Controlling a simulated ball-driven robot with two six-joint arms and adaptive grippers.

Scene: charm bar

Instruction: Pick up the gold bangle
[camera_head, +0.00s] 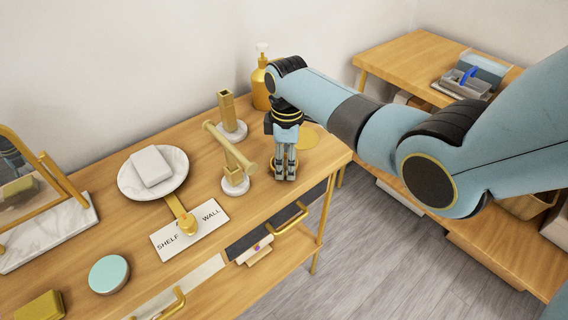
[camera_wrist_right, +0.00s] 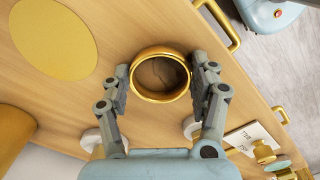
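The gold bangle (camera_wrist_right: 160,97) shows in the right wrist view as a round gold band on the wooden table (camera_head: 130,225). My right gripper (camera_wrist_right: 162,76) has one finger on each side of the bangle, close to its outer wall. I cannot tell whether the fingers touch it. In the head view my right gripper (camera_head: 285,177) points down at the table's right part, and the bangle is hidden there. My left gripper is in neither view.
A gold T-shaped stand (camera_head: 235,160) and a gold post (camera_head: 228,112) stand left of my right gripper. A gold pump bottle (camera_head: 261,88) stands behind it. A flat gold disc (camera_head: 308,138) lies beside it. A white plate (camera_head: 135,180) and a label card (camera_head: 190,232) are further left.

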